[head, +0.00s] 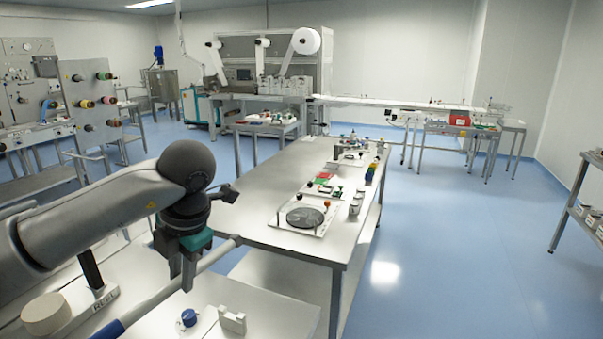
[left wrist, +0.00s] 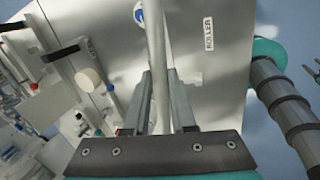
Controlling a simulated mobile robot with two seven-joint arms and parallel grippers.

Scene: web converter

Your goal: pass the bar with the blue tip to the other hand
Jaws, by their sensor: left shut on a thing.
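The bar (head: 165,290) is a long pale rod running diagonally at the lower left of the head view. Its blue tip (head: 108,330) is at the lower left end, and a grey end piece shows at the upper right end. My left gripper (head: 182,280) is shut on the bar between its ends, above the near bench. In the left wrist view the bar (left wrist: 156,45) passes between the two fingers (left wrist: 160,85).
A long steel table (head: 250,222) with a round dark plate (head: 305,217) stands beyond. Blue floor is free at right.

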